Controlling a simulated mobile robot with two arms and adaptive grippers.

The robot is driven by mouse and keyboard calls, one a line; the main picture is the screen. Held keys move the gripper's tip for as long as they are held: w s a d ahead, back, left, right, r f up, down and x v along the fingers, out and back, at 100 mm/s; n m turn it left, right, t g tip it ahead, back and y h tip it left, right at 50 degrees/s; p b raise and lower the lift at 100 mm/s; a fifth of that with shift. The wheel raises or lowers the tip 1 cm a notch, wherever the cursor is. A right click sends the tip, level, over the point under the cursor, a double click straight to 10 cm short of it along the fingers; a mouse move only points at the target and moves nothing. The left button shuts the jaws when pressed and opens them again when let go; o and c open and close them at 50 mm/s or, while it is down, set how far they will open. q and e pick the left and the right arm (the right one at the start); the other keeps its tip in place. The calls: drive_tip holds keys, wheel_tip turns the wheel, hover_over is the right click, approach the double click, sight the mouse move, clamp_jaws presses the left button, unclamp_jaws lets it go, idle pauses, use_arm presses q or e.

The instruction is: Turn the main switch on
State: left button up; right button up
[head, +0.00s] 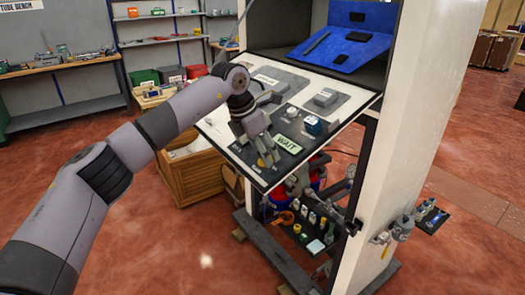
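A tilted white control panel (354,94) sticks out from the front of a tall white cabinet. A dark strip on its lower part carries a green "WAIT" sign (288,144), a blue-and-white knob (314,126), a small silver knob (293,113) and a small yellow part (262,162). I cannot tell which of these is the main switch. My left gripper (258,150) points down over the left part of this strip and hides some of it. Its fingers are too small to read as open or shut, and contact is unclear. My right gripper does not show.
Above the panel is a cabinet shelf with a blue board (340,42). Below it are hoses, bottles and small parts on a low shelf. A wooden crate (193,178) stands under the panel's left side. Workbenches and shelves line the back left. Red floor is open around.

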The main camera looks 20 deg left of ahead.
use_arm(q)
drive_tip(key=shift+o, duration=0.7)
drive_tip(key=v, duration=1.2)
drive_tip(key=shift+f, duration=0.1)
